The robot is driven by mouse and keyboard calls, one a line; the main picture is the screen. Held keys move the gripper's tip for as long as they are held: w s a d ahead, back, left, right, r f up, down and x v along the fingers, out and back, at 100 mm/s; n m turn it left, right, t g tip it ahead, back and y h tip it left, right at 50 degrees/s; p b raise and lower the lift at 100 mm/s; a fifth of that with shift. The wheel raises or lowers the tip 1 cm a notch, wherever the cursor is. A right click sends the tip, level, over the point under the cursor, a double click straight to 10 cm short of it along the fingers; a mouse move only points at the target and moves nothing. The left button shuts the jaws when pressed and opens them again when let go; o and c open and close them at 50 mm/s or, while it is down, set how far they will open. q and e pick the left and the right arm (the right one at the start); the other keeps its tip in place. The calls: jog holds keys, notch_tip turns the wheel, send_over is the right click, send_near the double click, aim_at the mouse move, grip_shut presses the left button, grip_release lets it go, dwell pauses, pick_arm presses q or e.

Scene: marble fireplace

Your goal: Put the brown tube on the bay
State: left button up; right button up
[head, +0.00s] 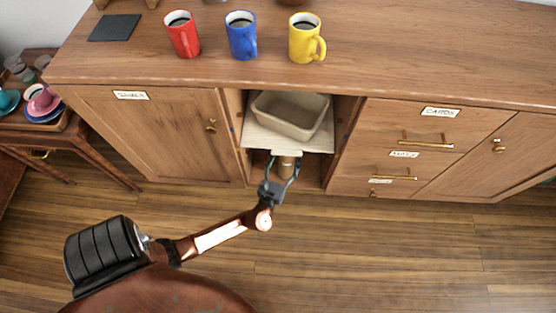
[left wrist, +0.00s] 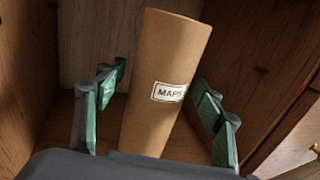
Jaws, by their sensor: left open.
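The brown tube (left wrist: 160,75) stands a little tilted, with a white label reading "MAPS". In the head view it shows as a small tan piece (head: 287,166) in the lower part of the open bay (head: 310,171), below the shelf. My left gripper (head: 283,168) reaches into this lower part. Its fingers (left wrist: 160,95) are open on either side of the tube, with a gap on both sides in the left wrist view. The tube's foot is hidden behind my gripper. My right gripper is out of view.
A beige tub (head: 290,115) sits on the shelf (head: 262,137) above the tube. Labelled drawers (head: 380,130) flank the bay at right, a door (head: 150,135) at left. Red (head: 183,37), blue (head: 240,38) and yellow (head: 303,38) mugs stand on top. The floor in front is clear.

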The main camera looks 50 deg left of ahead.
pick_arm(q)
jog(key=p+v, duration=0.3)
jog(key=v, duration=0.7)
jog(key=shift+s+d+p, duration=0.25)
jog(key=shift+p, duration=0.15)
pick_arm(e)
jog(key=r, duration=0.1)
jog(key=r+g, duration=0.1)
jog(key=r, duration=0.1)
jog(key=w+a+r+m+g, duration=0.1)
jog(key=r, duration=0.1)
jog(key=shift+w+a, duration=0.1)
